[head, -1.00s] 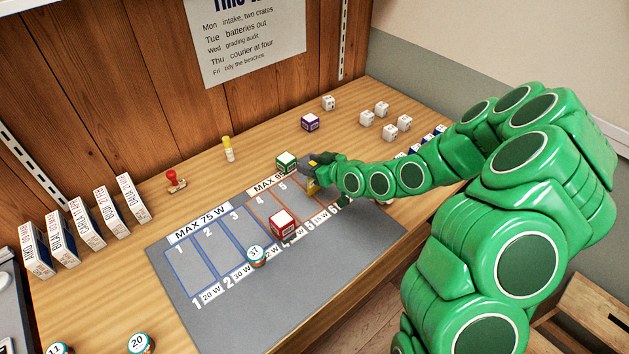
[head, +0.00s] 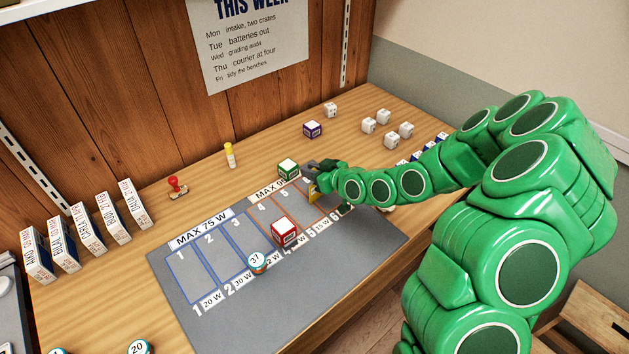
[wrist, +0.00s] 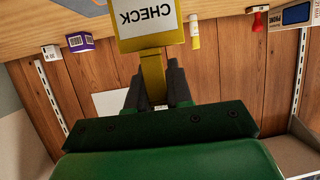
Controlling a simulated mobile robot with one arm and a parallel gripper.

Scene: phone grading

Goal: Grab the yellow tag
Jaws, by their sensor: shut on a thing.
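The yellow tag (wrist: 148,30), with a pale face reading CHECK upside down and a yellow stem, is between the fingers of my gripper (wrist: 153,85) in the wrist view. My gripper is shut on its stem. In the head view my gripper (head: 318,168) is at the far right part of the grey mat, beside a green box. A small bit of the yellow tag (head: 313,188) shows below the fingers there. Whether it touches the mat cannot be told.
The green box (head: 288,168) stands close left of my gripper. A red box (head: 284,232) and a round 37 token (head: 258,262) are on the numbered grey mat (head: 345,255). A purple box (head: 312,130) and white cubes (head: 369,125) stand behind.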

